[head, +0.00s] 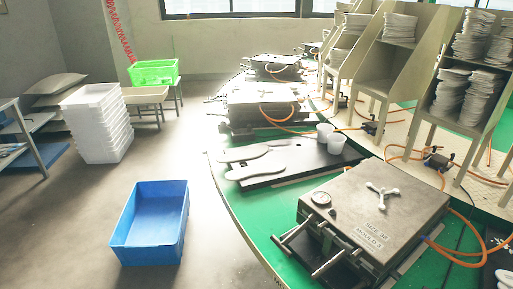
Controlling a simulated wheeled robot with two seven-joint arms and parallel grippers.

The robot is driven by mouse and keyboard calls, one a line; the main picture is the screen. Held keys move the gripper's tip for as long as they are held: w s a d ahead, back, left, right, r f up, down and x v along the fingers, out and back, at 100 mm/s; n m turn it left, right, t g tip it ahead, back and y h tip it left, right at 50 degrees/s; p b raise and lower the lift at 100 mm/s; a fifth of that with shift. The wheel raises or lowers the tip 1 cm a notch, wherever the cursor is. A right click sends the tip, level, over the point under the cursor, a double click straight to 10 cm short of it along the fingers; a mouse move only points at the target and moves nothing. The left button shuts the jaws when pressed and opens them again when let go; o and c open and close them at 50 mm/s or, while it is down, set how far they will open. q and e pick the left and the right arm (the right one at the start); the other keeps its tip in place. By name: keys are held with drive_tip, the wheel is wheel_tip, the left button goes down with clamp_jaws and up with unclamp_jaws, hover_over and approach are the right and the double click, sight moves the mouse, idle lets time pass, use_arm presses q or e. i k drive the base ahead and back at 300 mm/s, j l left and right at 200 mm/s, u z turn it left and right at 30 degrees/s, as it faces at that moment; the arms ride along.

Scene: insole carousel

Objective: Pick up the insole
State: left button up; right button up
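Two pale, flat insoles lie side by side on a dark board (312,158) at the edge of the green carousel table. The farther insole (244,153) and the nearer insole (257,172) both point toward the left edge of the table. They appear apart, with a narrow dark gap between them. Neither of my grippers shows in the head view, and nothing is touching the insoles.
Two white cups (336,143) stand at the board's right end. A closed metal mould (374,215) with front handles sits nearer, and another mould (262,106) farther back. Shelves (398,62) hold stacked insoles. A blue crate (150,222) stands on open floor, left.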

sight(255, 152)
drive_tip(key=i+j+z, duration=0.35)
drive_tip(key=j, duration=0.3)
drive_tip(key=i+j+z, duration=0.2)
drive_tip(key=j, duration=0.2)
drive_tip(key=i+j+z, duration=0.15)
drive_tip(key=j, duration=0.25)
drive_tip(key=i+j+z, duration=0.2)
drive_tip(key=j, duration=0.2)
